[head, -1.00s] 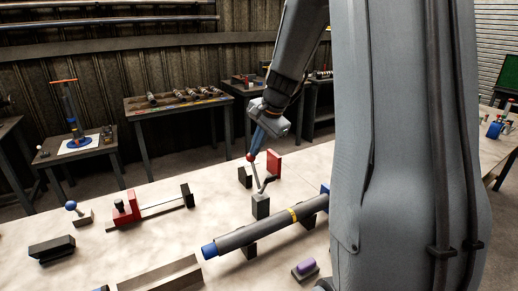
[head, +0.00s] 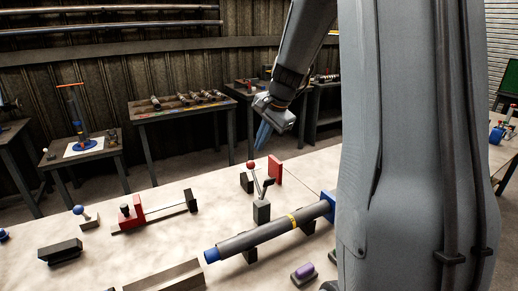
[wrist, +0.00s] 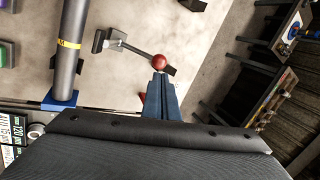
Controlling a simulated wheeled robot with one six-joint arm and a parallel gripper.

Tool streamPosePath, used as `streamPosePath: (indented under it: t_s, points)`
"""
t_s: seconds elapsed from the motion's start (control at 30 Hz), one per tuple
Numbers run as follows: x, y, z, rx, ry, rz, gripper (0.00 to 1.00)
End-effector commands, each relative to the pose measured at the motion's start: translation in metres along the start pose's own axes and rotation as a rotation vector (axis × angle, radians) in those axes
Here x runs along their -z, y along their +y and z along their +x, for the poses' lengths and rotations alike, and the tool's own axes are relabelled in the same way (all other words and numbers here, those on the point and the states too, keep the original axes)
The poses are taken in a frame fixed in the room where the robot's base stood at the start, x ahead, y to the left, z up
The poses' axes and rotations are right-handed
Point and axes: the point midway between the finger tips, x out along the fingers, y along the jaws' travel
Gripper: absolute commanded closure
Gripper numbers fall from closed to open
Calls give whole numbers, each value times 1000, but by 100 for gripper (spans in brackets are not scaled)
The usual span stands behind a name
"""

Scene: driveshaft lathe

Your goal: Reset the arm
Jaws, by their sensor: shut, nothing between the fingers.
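My gripper (head: 263,135) hangs from my arm in the upper middle of the head view, fingers pointing down. Its blue fingers are together with nothing between them; they also show in the wrist view (wrist: 160,97). A lever with a red ball knob (head: 251,166) stands on the bench below the fingertips, with a visible gap in the head view. In the wrist view the red knob (wrist: 159,62) appears just past the fingertips.
A grey shaft with a yellow band (head: 265,233) lies across supports on the pale bench (head: 150,225). Side tables line the back wall. Above the bench is free room.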

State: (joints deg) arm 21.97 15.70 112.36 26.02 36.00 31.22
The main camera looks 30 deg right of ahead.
Motion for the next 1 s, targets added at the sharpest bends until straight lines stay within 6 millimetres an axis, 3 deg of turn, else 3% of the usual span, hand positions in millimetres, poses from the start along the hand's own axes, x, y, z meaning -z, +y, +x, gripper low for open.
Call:
streamPosePath:
  t_s: [0.3,0.63,0.77,0.83,1.0]
  points:
    - [5,-13,-58,1,3,-1,100]
    - [5,-17,-78,-2,-1,0,100]
    - [0,-14,-73,-10,-2,-20,100]
    - [-13,-7,-61,-30,-6,-73,100]
    - [-76,40,-5,-120,-28,-362,100]
